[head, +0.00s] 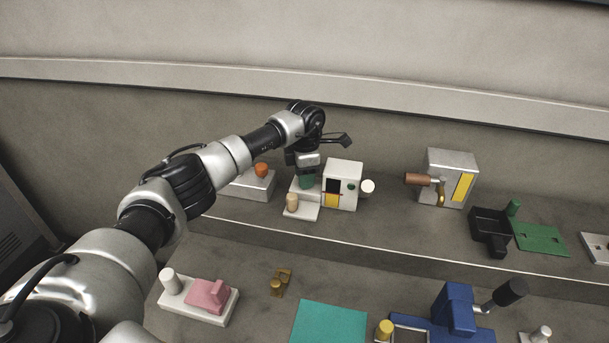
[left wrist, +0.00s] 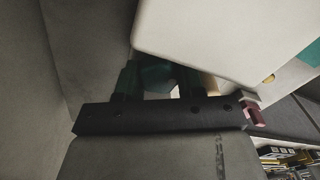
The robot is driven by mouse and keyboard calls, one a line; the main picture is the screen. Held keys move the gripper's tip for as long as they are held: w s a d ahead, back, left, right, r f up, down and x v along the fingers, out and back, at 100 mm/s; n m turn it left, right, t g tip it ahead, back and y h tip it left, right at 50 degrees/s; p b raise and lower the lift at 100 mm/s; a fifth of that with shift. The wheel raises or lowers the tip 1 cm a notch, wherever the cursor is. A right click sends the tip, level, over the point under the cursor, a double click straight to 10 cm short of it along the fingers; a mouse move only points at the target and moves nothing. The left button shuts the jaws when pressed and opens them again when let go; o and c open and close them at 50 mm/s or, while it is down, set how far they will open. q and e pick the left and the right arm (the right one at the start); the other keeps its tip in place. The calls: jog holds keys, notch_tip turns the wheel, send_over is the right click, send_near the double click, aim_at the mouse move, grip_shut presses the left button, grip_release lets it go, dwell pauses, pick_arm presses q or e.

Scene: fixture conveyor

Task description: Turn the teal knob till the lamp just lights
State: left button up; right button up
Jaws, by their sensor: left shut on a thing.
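My left gripper (head: 306,176) points down just left of a white box (head: 346,169) on the raised shelf. In the left wrist view its fingers (left wrist: 160,85) are shut on the teal knob (left wrist: 157,73), one on each side. The knob is mostly hidden by the gripper, so its turn angle cannot be read. The white box has a dark panel, a small green disc and a pale round knob-like part (head: 367,186) on its right side. No glow shows on the box; I cannot tell which part is the lamp. My right gripper is not in view.
A beige peg (head: 292,200) stands in front of my gripper, and an orange knob (head: 261,169) on a pale block is to its left. A grey box with a brown handle (head: 418,179) is to the right. Several fixtures and a teal mat (head: 328,322) are on the lower level.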

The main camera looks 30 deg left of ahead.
pick_arm(q)
jog(key=o, duration=0.9)
jog(key=shift+r, duration=0.15)
notch_tip(320, 180, up, 11)
jog(key=shift+f+b, duration=0.15)
jog(key=shift+b, duration=1.05)
